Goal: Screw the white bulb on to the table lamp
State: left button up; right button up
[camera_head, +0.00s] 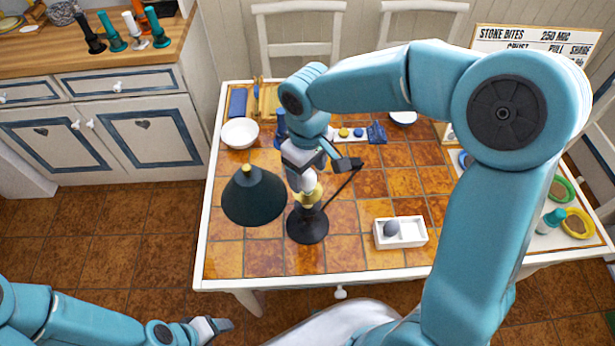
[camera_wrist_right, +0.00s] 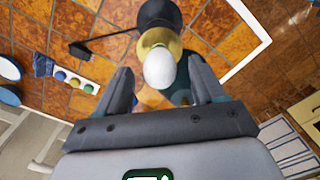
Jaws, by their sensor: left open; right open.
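My left gripper (camera_head: 213,327) is open and empty, low in front of the table.
A white divided box (camera_head: 414,241) holding a grey bulb (camera_head: 391,228) stands right of the lamp. A white bowl (camera_head: 240,133) is at the back left. Coloured balls on a white holder (camera_head: 350,133) lie behind. The table's front left is clear.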

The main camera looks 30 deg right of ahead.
aim_at(308, 173)
jog(key=shift+r+p, duration=1.15)
jog(key=shift+r, duration=0.55)
jog(key=shift+s+f, duration=0.1)
jog(key=shift+s, duration=0.05)
